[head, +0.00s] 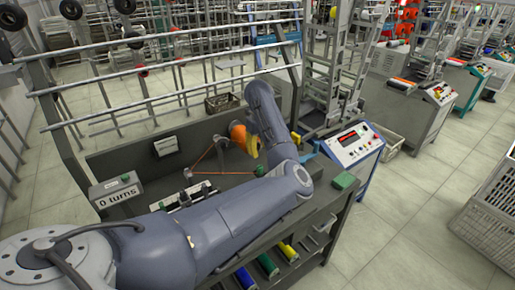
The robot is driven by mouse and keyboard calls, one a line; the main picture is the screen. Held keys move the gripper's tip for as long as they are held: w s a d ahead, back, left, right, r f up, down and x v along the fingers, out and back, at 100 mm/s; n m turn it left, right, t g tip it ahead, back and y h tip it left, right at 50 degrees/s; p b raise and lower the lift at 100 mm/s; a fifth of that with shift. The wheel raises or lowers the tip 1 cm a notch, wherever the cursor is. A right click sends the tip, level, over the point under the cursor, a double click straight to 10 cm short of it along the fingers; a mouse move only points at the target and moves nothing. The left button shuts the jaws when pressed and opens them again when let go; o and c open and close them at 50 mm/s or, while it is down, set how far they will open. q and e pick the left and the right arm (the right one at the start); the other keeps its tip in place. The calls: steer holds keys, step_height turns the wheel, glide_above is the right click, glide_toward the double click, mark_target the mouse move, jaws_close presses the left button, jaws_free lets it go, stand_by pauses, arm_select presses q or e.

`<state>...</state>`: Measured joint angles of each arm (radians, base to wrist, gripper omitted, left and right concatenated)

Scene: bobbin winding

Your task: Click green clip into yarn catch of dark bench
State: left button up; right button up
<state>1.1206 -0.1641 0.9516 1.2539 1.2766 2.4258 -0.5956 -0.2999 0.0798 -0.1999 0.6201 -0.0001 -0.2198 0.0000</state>
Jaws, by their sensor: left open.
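A dark bench (95,205) stands across the middle of the head view. A small green piece (258,170), probably the clip, sits at the right end of a thin red yarn line (208,172). A larger green block (346,181) rests at the bench's right corner. My left arm reaches across the bench front and bends up over it. My left gripper (252,147) is mostly hidden near an orange piece (239,133), above and left of the green piece. I see nothing held in it. I cannot make out the yarn catch. My right gripper is out of view.
A "0 turns" display box (117,191) stands at the bench's left end. A blue-edged control panel (353,143) stands at the right. Metal rails (160,60) rise behind. Coloured rolls (268,265) lie on the lower shelf. A pale crate (490,210) stands on the floor at far right.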

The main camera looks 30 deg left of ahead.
mark_target(260, 166)
arm_select(q)
steer(key=shift+f, duration=4.1)
steer(key=shift+c, duration=0.2)
jaws_close()
steer(key=shift+r, duration=2.25)
steer(key=c, duration=0.7)
jaws_free()
steer(key=shift+c, duration=0.2)
steer(key=o, duration=0.8)
